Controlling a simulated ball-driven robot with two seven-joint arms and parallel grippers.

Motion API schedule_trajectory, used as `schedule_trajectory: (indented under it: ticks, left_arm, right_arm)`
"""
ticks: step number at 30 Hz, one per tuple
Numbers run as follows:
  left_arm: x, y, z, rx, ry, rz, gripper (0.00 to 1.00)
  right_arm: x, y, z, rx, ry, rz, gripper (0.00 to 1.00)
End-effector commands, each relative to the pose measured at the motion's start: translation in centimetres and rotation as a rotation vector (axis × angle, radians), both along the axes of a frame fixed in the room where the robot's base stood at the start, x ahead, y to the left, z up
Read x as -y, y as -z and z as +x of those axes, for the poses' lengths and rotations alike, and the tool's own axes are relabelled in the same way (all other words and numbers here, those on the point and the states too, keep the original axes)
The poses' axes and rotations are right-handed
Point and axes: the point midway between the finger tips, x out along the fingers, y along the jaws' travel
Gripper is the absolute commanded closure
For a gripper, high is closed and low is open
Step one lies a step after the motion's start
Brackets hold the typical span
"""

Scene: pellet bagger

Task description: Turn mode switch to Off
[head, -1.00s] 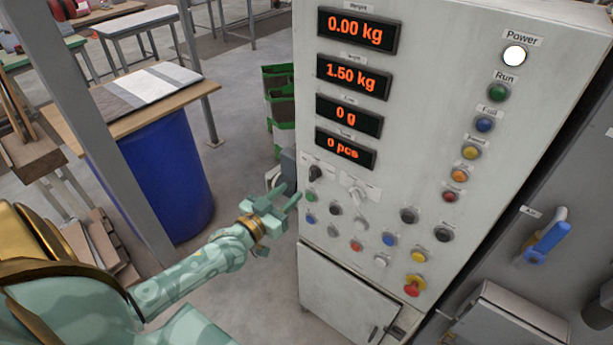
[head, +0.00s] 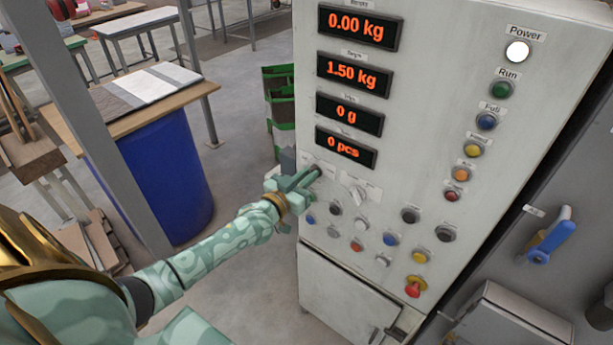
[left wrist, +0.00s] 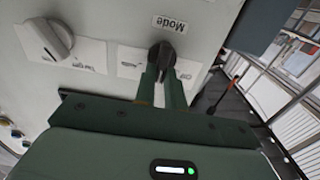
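The mode switch is a black rotary knob (left wrist: 162,56) under an upside-down "Mode" label in the left wrist view. In the head view the switch (head: 315,171) sits at the left of the panel, below the displays, partly hidden by my gripper. My left gripper (head: 307,181) is at the panel on this knob. In the left wrist view its two green fingers (left wrist: 162,82) are close together, one on each side of the knob's grip, with a narrow gap between them. The knob's exact setting is hard to read. My right gripper is not in view.
A pale rotary knob (left wrist: 47,40) is beside the mode switch. Several coloured push buttons lie below, with a red emergency stop (head: 413,287) lower down. Red-digit displays (head: 345,145) are above. A blue drum (head: 160,175) stands left of the cabinet.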

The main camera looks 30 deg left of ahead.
Motion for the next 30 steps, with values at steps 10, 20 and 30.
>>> schedule_trajectory:
  ticks: [10,20,30]
  left_arm:
    - [-0.1,0.0,0.0,-0.005,0.001,-0.048,1.00]
    - [-0.3,0.0,0.0,-0.023,0.000,-0.275,1.00]
    - [-0.7,0.2,0.1,-0.047,0.000,-0.598,1.00]
  right_arm:
    - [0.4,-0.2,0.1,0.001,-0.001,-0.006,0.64]
    - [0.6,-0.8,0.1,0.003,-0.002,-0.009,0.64]
    - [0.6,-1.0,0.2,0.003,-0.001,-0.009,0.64]
